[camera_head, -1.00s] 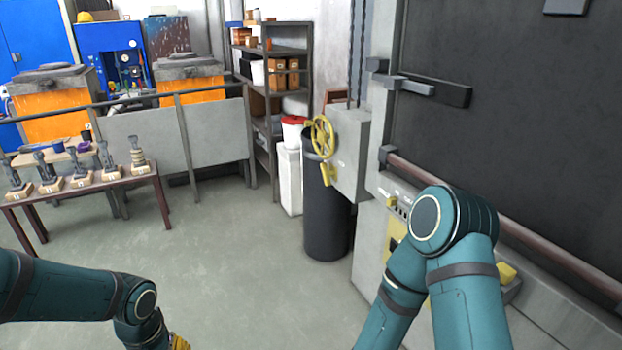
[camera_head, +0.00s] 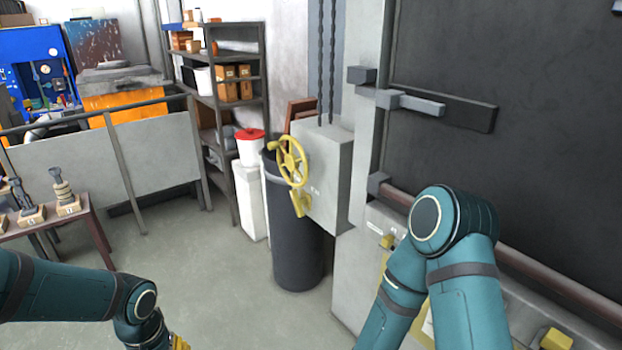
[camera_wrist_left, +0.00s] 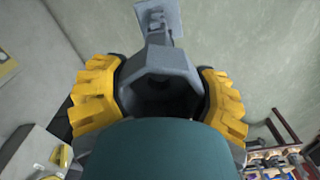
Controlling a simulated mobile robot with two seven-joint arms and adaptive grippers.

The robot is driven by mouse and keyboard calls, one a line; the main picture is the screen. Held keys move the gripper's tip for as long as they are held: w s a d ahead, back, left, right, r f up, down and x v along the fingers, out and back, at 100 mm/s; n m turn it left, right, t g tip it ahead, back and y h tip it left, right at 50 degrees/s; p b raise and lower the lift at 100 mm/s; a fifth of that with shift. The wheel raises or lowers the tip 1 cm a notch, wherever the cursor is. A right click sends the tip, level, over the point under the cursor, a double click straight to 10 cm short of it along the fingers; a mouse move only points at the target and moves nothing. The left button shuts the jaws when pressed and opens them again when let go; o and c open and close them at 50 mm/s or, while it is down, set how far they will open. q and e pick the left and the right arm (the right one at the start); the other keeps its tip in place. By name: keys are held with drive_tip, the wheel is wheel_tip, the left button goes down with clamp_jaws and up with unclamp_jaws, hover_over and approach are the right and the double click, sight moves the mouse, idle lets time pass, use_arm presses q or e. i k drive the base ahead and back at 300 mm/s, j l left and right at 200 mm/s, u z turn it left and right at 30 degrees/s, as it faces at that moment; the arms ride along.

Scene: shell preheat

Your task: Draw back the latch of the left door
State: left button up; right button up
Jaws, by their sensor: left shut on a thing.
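The dark door (camera_head: 540,100) fills the right of the head view. A grey bar latch (camera_head: 425,105) lies across its left edge, in a grey bracket (camera_head: 387,98). I cannot tell whether this is the task's latch. My left gripper (camera_head: 180,343) barely shows at the bottom edge, low and well away from the door. In the left wrist view its yellow fingers (camera_wrist_left: 160,95) are shut on a grey metal thing (camera_wrist_left: 160,70) with a shaft and a square plate at its end. My right arm bends in front of the door; its gripper is out of view.
A grey box with a yellow handwheel (camera_head: 291,160) stands left of the door, beside a dark bin (camera_head: 293,240). A shelf (camera_head: 262,80) and a railing (camera_head: 110,120) are behind. A table (camera_head: 85,222) with tools on stands is at left. Open floor (camera_head: 215,265) lies between.

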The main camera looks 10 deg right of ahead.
sight(390, 99)
drive_tip(key=i+j+z, duration=0.15)
drive_tip(key=i+z, duration=0.2)
drive_tip(key=i+j+z, duration=0.2)
drive_tip(key=z, duration=0.15)
drive_tip(key=i, duration=0.1)
